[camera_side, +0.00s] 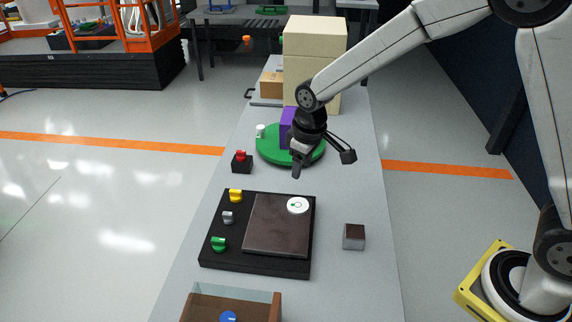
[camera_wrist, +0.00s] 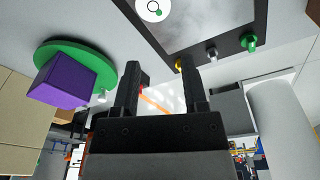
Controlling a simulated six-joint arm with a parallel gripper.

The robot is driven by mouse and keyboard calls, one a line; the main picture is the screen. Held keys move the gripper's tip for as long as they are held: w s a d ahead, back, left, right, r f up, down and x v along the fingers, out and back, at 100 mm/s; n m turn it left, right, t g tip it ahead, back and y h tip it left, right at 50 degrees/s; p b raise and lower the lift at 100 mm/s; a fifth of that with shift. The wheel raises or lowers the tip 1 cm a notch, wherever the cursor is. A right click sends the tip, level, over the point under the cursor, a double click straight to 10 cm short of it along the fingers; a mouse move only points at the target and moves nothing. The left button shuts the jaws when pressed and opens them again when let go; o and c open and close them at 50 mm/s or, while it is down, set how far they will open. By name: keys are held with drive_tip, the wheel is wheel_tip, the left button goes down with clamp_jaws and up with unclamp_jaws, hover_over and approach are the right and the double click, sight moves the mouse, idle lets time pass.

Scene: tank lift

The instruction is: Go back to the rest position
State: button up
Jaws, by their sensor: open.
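My gripper (camera_side: 296,168) hangs above the table (camera_side: 352,285), in front of the green round disc (camera_side: 314,156) in the side view. In the wrist view its two fingers (camera_wrist: 160,92) are apart with nothing between them. A purple block (camera_side: 286,128) stands on the green disc, partly hidden by my wrist in the side view. In the wrist view the purple block (camera_wrist: 62,82) and the green disc (camera_wrist: 98,62) lie to the left of the fingers, apart from them.
A black panel (camera_side: 216,252) with yellow, grey and green knobs and a brown plate (camera_side: 275,228) lies nearer the camera. A small dark-topped cube (camera_side: 354,237) is right of it, a red button box (camera_side: 241,163) behind. An open bin (camera_side: 262,298) is in front; tall beige boxes (camera_side: 313,60) stand behind.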

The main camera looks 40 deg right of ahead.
drive_tip(key=s+d+m, duration=0.2)
drive_tip(key=s+d, duration=0.2)
drive_tip(key=s, duration=0.4)
drive_tip(key=s+d+m+t, duration=0.1)
drive_tip(key=s+d, duration=0.3)
drive_tip(key=s, duration=0.5)
drive_tip(key=shift+d+m, duration=0.3)
drive_tip(key=shift+m, duration=0.3)
